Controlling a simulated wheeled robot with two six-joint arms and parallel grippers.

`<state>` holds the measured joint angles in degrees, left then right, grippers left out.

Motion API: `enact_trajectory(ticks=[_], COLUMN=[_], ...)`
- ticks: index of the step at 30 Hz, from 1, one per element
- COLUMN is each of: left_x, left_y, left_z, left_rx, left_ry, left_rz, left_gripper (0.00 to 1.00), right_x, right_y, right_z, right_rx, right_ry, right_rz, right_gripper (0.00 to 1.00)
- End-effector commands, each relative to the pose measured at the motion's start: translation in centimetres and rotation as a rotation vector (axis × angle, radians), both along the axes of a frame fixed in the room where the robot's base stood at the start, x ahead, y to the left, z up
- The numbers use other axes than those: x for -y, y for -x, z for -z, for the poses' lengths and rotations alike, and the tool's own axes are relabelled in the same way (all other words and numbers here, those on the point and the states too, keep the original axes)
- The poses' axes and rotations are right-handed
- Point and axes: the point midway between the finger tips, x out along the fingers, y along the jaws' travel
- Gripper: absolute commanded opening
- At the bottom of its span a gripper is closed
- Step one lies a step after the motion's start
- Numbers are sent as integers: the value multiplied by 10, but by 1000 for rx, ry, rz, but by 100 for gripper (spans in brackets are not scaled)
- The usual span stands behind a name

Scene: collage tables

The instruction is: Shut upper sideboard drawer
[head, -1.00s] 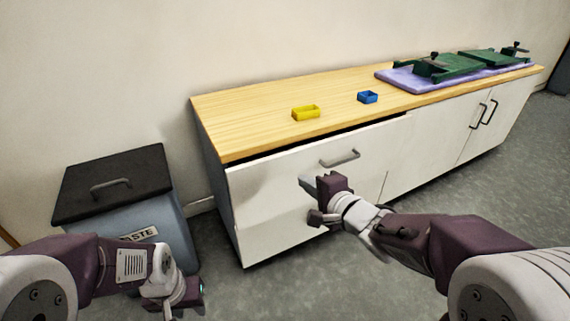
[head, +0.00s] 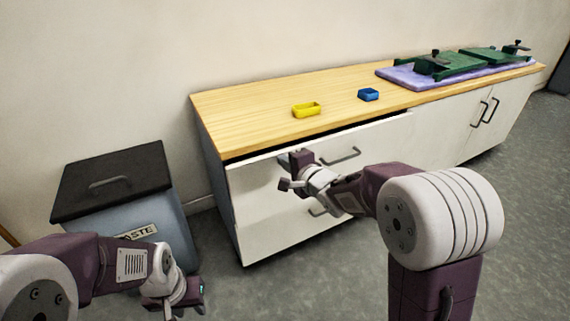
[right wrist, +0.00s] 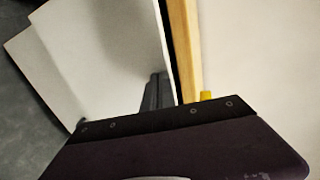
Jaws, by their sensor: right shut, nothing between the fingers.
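The sideboard (head: 225,125) has a light wood top and white fronts. Its upper drawer (head: 370,137) stands slightly out, with a dark gap between its front and the top. It has a grey bar handle (head: 343,157). My right gripper (head: 282,161) is shut and empty at the upper left part of this drawer front, left of the handle. In the right wrist view the grey fingers (right wrist: 156,92) are close to the white drawer front (right wrist: 100,50); contact is unclear. My left gripper (head: 190,291) hangs low before the bin; its fingers are unclear.
A grey waste bin (head: 150,215) with a black lid stands left of the sideboard. A lower handle (head: 318,211) shows below. Floor in front is clear.

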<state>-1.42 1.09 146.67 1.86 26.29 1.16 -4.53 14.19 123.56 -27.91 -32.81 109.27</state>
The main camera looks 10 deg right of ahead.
Motion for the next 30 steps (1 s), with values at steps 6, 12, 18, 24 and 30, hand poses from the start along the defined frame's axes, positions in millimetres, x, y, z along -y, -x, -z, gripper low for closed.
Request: enact_trajectory(ticks=[6, 12, 18, 24, 30], left_x=[0, 0, 0, 0, 0], left_y=[0, 0, 0, 0, 0], left_z=[-7, -28, -28, -28, -31], left_rx=[0, 0, 0, 0, 0], left_ry=[0, 0, 0, 0, 0], left_rz=[0, 0, 0, 0, 0], left_gripper=[36, 36, 36, 36, 36], right_x=[-2, -12, -15, -15, -17], right_y=[-5, -34, -42, -42, -43], right_z=[-4, -5, -1, -2, -4], right_rx=[0, -2, 3, 7, 7], right_ry=[0, 0, 0, -2, -2], right_rz=[-1, -1, 1, 1, 0], right_gripper=[0, 0, 0, 0, 0])
